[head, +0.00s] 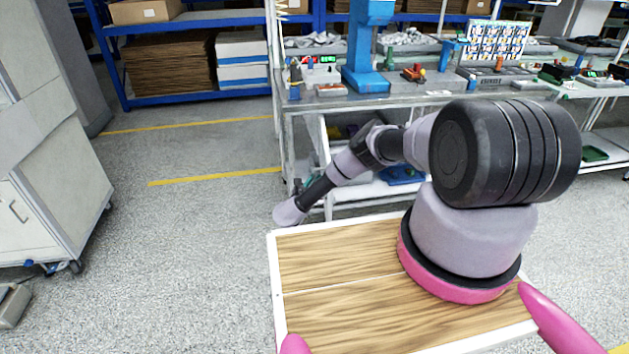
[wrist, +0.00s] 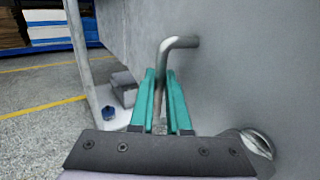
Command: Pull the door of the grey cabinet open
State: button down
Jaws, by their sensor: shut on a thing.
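In the wrist view, the grey door (wrist: 240,80) fills the right side. A bent metal bar handle (wrist: 180,42) stands out from it. My gripper (wrist: 161,85) has teal fingers on either side of the handle's straight part and is shut on it. A round metal fitting (wrist: 257,140) sits on the door at the lower right. In the head view, my arm reaches left and forward to the workbench. My gripper is mostly hidden behind my wrist there, so its hold on the handle does not show. How far the door stands open is unclear.
A workbench (head: 430,98) with tools stands ahead. A pale upright post (wrist: 80,50) and a small blue object (wrist: 122,79) are left of the handle. A pale cabinet (head: 50,180) stands at the left. Open floor (head: 180,215) with yellow lines lies between.

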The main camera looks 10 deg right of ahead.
jog(key=shift+w+a+r, duration=0.15)
jog(key=shift+w, duration=0.05)
jog(key=c, duration=1.2)
grip_release()
jog(key=shift+o, duration=0.2)
jog(key=v, duration=1)
jog(key=shift+s+a, duration=0.25)
jog(key=shift+a, duration=0.05)
